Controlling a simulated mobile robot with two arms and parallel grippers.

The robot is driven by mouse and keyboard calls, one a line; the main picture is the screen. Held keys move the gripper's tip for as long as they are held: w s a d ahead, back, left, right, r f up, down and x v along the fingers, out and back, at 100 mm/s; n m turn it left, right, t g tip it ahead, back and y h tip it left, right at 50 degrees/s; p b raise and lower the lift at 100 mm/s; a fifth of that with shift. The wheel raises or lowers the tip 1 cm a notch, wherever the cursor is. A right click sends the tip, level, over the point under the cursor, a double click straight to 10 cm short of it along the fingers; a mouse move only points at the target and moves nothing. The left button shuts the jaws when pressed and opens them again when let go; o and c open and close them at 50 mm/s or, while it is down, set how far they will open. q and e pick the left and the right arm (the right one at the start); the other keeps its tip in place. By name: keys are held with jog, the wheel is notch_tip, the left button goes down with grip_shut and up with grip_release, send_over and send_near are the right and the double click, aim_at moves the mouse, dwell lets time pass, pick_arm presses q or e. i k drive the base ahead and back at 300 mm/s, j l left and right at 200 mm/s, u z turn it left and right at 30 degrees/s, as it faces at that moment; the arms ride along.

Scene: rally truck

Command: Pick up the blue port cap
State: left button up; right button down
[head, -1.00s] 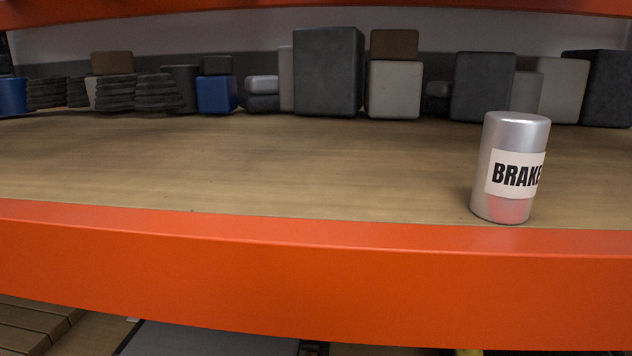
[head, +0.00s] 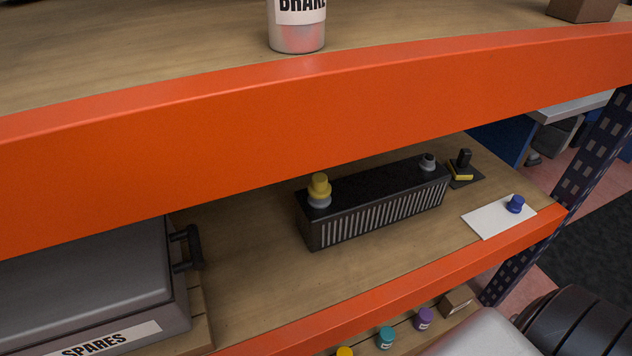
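A small blue port cap (head: 515,204) sits on a white sheet (head: 488,222) near the front right corner of the lower shelf. A black finned radiator-like unit (head: 375,205) stands to its left, with a yellow cap (head: 319,187) on its left end and a bare grey port (head: 428,162) on its right end. Neither of my grippers is in view.
The orange upper beam (head: 330,110) crosses above the lower shelf. A grey SPARES case (head: 80,285) stands at the left. A small black and yellow item (head: 463,167) lies behind the sheet. Small coloured pots, one purple (head: 424,319), stand below. A dark rack post (head: 592,165) rises at the right.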

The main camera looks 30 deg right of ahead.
aim_at(515, 203)
jog(key=k+z, duration=0.35)
jog(key=k+l+z, duration=0.15)
jog(key=k+z, duration=0.25)
jog(key=i+j+z, duration=0.1)
jog(key=j+z, duration=0.15)
jog(key=z, duration=0.25)
jog(key=j+z, duration=0.3)
jog(key=z, duration=0.2)
jog(key=j+z, duration=0.3)
jog(key=z, duration=0.2)
jog(key=i, duration=0.4)
